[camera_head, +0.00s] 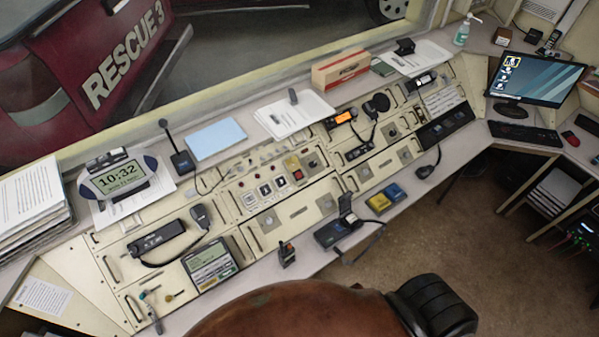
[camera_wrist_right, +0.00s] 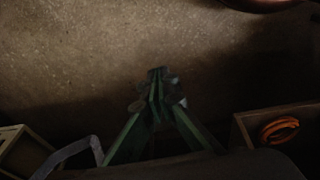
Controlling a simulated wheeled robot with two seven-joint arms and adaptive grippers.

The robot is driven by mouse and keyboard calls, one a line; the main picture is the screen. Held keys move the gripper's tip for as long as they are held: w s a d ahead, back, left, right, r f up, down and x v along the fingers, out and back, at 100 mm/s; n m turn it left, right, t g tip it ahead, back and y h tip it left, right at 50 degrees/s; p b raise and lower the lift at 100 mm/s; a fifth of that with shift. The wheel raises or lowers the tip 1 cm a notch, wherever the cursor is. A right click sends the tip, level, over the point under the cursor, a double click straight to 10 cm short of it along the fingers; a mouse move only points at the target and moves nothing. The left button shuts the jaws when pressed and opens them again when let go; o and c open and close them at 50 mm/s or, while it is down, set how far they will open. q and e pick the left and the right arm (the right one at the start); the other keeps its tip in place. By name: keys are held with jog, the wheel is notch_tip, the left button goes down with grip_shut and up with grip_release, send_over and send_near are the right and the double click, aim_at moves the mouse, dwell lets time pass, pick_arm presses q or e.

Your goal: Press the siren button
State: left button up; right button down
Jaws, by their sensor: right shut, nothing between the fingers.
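The dispatch console (camera_head: 240,215) runs diagonally across the head view. Its middle panel carries several small buttons and switches, among them a red one (camera_head: 298,175) to the right of a row of square white-framed switches (camera_head: 265,190). The labels are too small to read, so I cannot tell which is the siren button. My right gripper (camera_wrist_right: 157,75) shows in the right wrist view, pointing over a brown floor. Its green fingers meet at the tips, with nothing between them. It is away from the console. Neither gripper shows in the head view.
A brown chair (camera_head: 300,312) with a black armrest (camera_head: 435,305) stands in front of the console. A desk phone (camera_head: 340,228) and a yellow box (camera_head: 379,203) sit along the front edge. An orange coil (camera_wrist_right: 279,129) lies at the right in the wrist view.

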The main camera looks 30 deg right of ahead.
jog(key=w+d+r+n+t+h+p, duration=0.15)
jog(key=w+r, duration=0.25)
jog(key=r, duration=0.9)
jog(key=w+d+r+t+p, duration=0.15)
jog(key=w+r, duration=0.35)
jog(key=r, duration=0.7)
jog(key=w+d+r+n+t+h+p, duration=0.15)
jog(key=w+r, duration=0.25)
jog(key=r, duration=0.9)
jog(key=w+d+r+n+t+h, duration=0.1)
jog(key=w+d+r+n+t, duration=0.15)
jog(key=w, duration=0.35)
jog(key=w+d+r+n+t+h, duration=0.1)
jog(key=w+d+r+n, duration=0.1)
jog(key=w+n, duration=0.3)
pick_arm(q)
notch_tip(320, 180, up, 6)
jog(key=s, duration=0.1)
jog(key=shift+p, duration=0.45)
pick_arm(e)
jog(key=w+a+r+n+t+y, duration=0.1)
jog(key=w+a+r+n+t, duration=0.1)
jog(key=w+n, duration=0.3)
jog(key=w+a+r+n+t+y, duration=0.1)
jog(key=w+a+n+t, duration=0.1)
jog(key=w+n, duration=0.3)
jog(key=w+a, duration=0.1)
jog(key=w, duration=0.2)
jog(key=shift+r+t, duration=0.3)
jog(key=shift+r, duration=0.05)
